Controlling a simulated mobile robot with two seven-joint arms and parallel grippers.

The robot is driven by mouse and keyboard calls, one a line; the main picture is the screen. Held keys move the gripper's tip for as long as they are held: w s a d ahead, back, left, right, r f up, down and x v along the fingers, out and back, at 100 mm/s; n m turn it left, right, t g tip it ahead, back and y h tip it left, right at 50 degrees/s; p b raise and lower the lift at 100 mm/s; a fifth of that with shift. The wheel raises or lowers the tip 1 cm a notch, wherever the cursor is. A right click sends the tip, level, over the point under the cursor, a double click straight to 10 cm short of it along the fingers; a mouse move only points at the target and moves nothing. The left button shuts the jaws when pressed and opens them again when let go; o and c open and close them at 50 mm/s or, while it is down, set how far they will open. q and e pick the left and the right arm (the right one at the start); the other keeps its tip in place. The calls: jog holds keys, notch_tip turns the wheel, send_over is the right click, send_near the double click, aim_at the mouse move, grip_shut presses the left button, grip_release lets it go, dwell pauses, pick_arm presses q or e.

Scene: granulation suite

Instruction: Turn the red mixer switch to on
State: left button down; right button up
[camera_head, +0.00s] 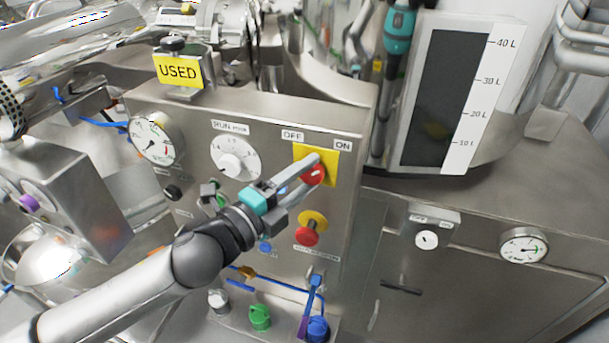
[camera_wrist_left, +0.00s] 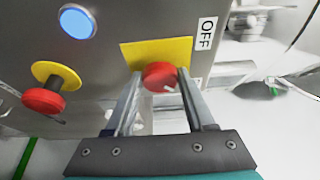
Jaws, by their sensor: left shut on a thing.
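The red mixer switch (camera_head: 312,174) is a round red knob on a yellow plate (camera_head: 328,160), on the steel control panel (camera_head: 285,118). An OFF label (camera_head: 292,135) is above its left and an ON label (camera_head: 343,146) above its right. My left gripper (camera_head: 308,172) is at the knob with its fingers on either side, shut on it. In the left wrist view the knob (camera_wrist_left: 160,75) sits between the two fingertips (camera_wrist_left: 159,82), and a small white mark shows on its face. The OFF label (camera_wrist_left: 207,33) is beside the plate. My right gripper is in neither view.
A red emergency-style button (camera_head: 307,236) on a yellow disc is just below the switch. A white run-mode dial (camera_head: 235,158) and a gauge (camera_head: 153,139) are to the left. A yellow USED sign (camera_head: 179,71) stands on top of the panel. Blue tubing and a green knob (camera_head: 260,317) lie below.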

pick_arm(q)
jog(key=shift+c, duration=1.3)
grip_release()
jog(key=shift+s+a+f, duration=0.1)
jog(key=shift+s+a, duration=0.25)
jog(key=b+v, duration=0.4)
jog(key=v, duration=1)
jog(key=shift+b, duration=0.3)
jog(key=shift+s+r, duration=0.1)
jog(key=shift+r, duration=0.1)
